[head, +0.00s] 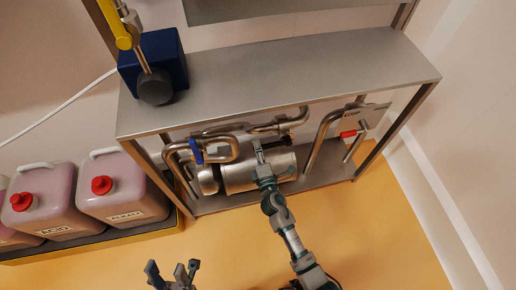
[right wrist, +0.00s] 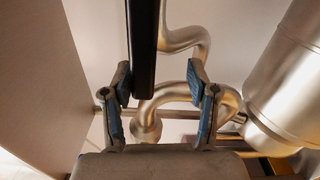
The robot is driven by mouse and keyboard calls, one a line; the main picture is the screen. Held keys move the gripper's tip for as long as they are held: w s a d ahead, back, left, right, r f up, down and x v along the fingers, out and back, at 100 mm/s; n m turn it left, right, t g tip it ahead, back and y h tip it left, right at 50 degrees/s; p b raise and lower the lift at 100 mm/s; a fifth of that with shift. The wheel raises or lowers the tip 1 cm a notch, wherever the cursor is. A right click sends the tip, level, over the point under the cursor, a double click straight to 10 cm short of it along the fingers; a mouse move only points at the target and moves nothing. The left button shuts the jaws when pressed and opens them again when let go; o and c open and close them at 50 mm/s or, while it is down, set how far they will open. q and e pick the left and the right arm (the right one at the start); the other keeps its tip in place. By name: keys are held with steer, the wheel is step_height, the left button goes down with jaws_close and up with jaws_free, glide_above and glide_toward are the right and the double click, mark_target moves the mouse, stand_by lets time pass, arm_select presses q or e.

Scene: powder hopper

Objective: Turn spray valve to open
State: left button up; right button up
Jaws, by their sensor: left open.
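Three coloured handles show on the steel pipework under the shelf in the head view: a black one (head: 276,143), a blue one (head: 196,152) and a red one (head: 348,134). I cannot tell by label which is the spray valve. My right gripper (head: 259,152) is at the black handle. In the right wrist view my right gripper (right wrist: 158,85) is open, and the long black handle (right wrist: 143,45) runs between its fingers, closer to the left finger. The fingers are not closed on it. My left gripper (head: 172,272) is open and empty at the bottom of the head view.
A steel cylinder (head: 238,174) lies below the pipes. The steel shelf (head: 290,75) overhangs the pipework, with a blue box (head: 160,58) on its left end. Canisters with red caps (head: 122,195) stand at left. The yellow floor (head: 390,225) at right is clear.

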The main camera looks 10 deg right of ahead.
steer(key=shift+s+f, duration=0.15)
steer(key=shift+f, duration=0.25)
steer(key=s, duration=1.1)
steer(key=shift+s+d+r, duration=0.2)
steer(key=shift+s+r, duration=0.1)
steer(key=shift+s, duration=0.05)
